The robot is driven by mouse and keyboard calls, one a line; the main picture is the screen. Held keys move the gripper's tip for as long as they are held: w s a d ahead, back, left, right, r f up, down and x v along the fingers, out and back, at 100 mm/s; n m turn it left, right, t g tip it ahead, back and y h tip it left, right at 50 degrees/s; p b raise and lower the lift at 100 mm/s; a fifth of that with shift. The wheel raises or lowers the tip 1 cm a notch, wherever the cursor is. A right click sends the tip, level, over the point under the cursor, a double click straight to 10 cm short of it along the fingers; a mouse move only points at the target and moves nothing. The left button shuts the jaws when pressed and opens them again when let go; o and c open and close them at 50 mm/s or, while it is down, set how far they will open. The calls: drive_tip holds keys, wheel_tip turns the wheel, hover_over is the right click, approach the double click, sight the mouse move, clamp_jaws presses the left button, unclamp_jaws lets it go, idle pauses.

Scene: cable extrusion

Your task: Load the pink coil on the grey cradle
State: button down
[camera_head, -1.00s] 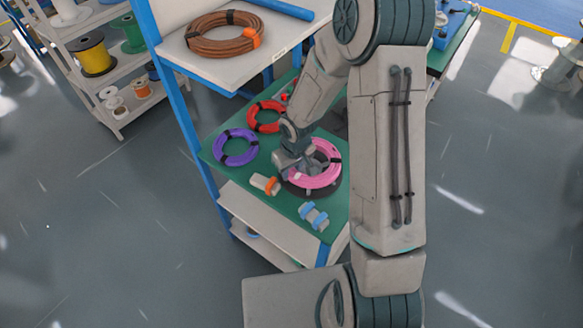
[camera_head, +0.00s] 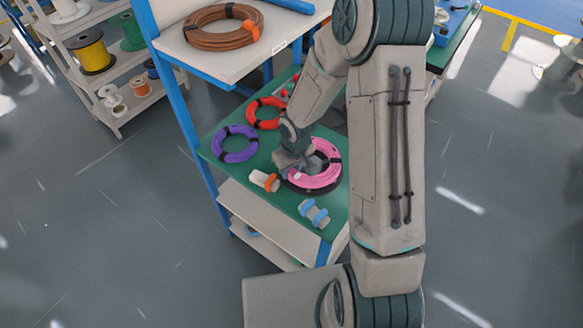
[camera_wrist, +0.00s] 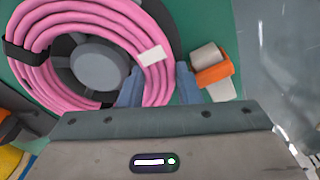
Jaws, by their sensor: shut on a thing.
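The pink coil (camera_head: 324,181) lies around the grey hub of the cradle on the green table top. The cradle's dark round base (camera_head: 301,188) shows below the coil's lower left edge. In the wrist view, the pink coil (camera_wrist: 90,15) encircles the round grey hub of the cradle (camera_wrist: 100,68), with a dark gap between them. My gripper (camera_wrist: 158,88) is shut on the coil's near side, one finger inside the ring and one outside, close to a white tag. In the head view, my wrist hides the coil's left part. Whether the coil rests fully on the base is hard to tell.
A purple coil (camera_head: 222,148) and a red coil (camera_head: 254,119) lie to the left and behind. A grey-and-orange piece (camera_head: 264,181) and a grey-and-blue piece (camera_head: 313,214) lie near the front edge. A brown coil (camera_head: 215,40) is on the upper shelf.

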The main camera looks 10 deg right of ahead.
drive_tip(key=shift+f+b, duration=0.3)
drive_tip(key=shift+f, duration=0.05)
drive_tip(key=c, duration=1)
unclamp_jaws()
drive_tip(key=shift+o, duration=0.2)
drive_tip(key=shift+r+p, duration=3.1)
drive_tip(key=shift+r, duration=0.9)
